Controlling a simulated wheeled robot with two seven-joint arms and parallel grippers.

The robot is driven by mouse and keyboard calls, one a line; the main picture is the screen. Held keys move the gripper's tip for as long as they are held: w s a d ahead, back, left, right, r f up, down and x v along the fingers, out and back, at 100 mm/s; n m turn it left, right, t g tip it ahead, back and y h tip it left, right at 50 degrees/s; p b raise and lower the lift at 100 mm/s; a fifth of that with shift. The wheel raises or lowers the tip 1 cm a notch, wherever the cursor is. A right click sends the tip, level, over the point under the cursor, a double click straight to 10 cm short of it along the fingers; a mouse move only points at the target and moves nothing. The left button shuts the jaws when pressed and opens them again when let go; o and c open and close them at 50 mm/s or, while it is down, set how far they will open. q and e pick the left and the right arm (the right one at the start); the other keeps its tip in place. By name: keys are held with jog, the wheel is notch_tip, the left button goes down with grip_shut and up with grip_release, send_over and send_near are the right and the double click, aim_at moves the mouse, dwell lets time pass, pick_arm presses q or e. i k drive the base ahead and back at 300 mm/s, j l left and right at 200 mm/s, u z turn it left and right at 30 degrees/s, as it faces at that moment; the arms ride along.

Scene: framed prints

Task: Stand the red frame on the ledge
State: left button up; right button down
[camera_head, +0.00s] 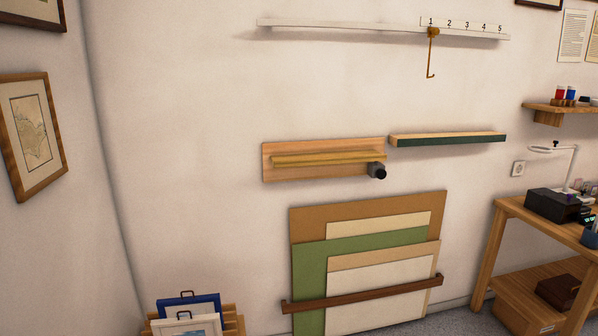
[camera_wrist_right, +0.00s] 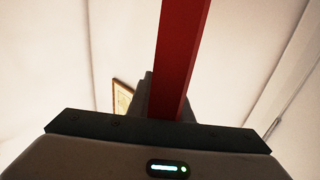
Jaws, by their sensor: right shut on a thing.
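In the right wrist view a red bar, part of the red frame (camera_wrist_right: 183,50), runs up from my right gripper (camera_wrist_right: 160,108). The gripper is shut on it; the rest of the frame is out of view. In the head view two ledges are on the wall. One is a wooden ledge (camera_head: 320,159) on a wooden back board, with a dark round knob at its right end. The other is a narrow ledge with a dark green front (camera_head: 448,141), just right of it and slightly higher. Both look empty. Neither gripper shows in the head view.
A white rail (camera_head: 340,27) with a brass hook (camera_head: 431,55) and numbers is above. Large boards (camera_head: 310,262) lean below behind a brown bar (camera_head: 365,292). A rack (camera_head: 233,322) with blue and white frames stands lower left. A workbench (camera_head: 505,213) is at right.

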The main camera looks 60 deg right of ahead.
aim_at(329, 156)
jog(key=k+l+z, duration=0.1)
jog(key=l, duration=0.95)
jog(key=k+l+z, duration=0.15)
jog(key=l, duration=0.95)
jog(key=k+l+z, duration=0.1)
jog(key=l, duration=1)
jog(key=k+l+z, duration=0.15)
jog(key=l, duration=0.95)
